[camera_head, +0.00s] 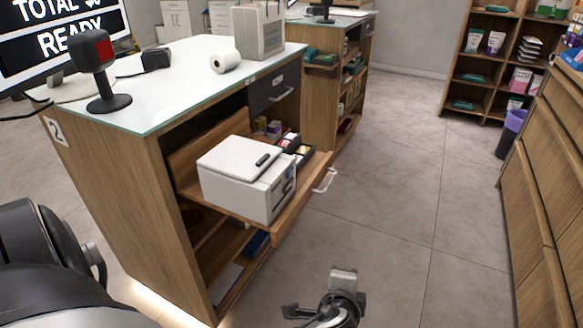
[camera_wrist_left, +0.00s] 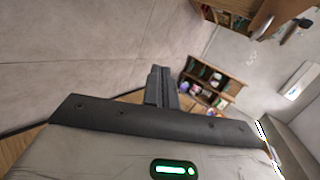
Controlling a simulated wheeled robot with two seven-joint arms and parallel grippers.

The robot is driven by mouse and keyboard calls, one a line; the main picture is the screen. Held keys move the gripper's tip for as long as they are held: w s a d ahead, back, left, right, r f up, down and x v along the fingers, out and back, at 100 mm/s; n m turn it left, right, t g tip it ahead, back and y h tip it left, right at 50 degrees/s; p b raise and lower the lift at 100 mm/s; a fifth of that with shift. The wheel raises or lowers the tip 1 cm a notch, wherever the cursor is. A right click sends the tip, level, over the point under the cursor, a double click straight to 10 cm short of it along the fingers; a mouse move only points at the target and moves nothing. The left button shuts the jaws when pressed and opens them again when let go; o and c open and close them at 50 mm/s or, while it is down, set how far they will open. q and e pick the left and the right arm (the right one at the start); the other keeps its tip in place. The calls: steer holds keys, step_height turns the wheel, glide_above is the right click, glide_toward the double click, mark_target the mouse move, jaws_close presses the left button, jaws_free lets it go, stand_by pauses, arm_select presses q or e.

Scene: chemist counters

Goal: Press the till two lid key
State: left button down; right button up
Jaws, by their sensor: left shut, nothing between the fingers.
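On the counter marked 2 (camera_head: 57,131), a drawer (camera_head: 290,217) is pulled out. In it sits a white box-shaped unit (camera_head: 231,193) with a flat lid (camera_head: 240,154), which looks closed. A small dark key-like bar (camera_head: 262,159) lies near the lid's right edge. My left gripper (camera_head: 343,274) appears at the bottom of the head view, over the floor, in front of and apart from the drawer and unit. Its dark fingers (camera_wrist_left: 160,86) are shut and empty in the left wrist view. My right gripper is not in view.
The drawer's white handle (camera_head: 325,180) juts into the aisle. A screen (camera_head: 60,40), a scanner on a stand (camera_head: 95,55), a paper roll (camera_head: 225,61) and a bag (camera_head: 258,32) are on the counter top. Wooden drawers (camera_head: 545,180) border the right. The aisle floor (camera_head: 400,200) is clear.

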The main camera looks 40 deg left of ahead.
mark_target(290, 173)
arm_select(q)
steer(key=w+a+r+m+y, duration=0.1)
steer(key=w+a+r+y, duration=0.1)
steer(key=r+y, duration=0.3)
steer(key=w+a+r+m+y, duration=0.1)
steer(key=w+r+y, duration=0.3)
steer(key=r, duration=0.8)
steer(key=shift+w+a+y+p, duration=0.4)
steer(key=shift+a+y, duration=0.5)
steer(key=shift+y, duration=0.3)
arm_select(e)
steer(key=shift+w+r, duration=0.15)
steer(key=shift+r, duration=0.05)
arm_select(q)
steer(key=s+a+p, duration=0.1)
steer(key=s+a, duration=0.1)
steer(key=a, duration=0.6)
steer(key=shift+a, duration=0.3)
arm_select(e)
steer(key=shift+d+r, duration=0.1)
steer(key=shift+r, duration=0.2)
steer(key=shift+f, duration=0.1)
arm_select(q)
steer(key=shift+a+p, duration=0.15)
steer(key=shift+p, duration=0.2)
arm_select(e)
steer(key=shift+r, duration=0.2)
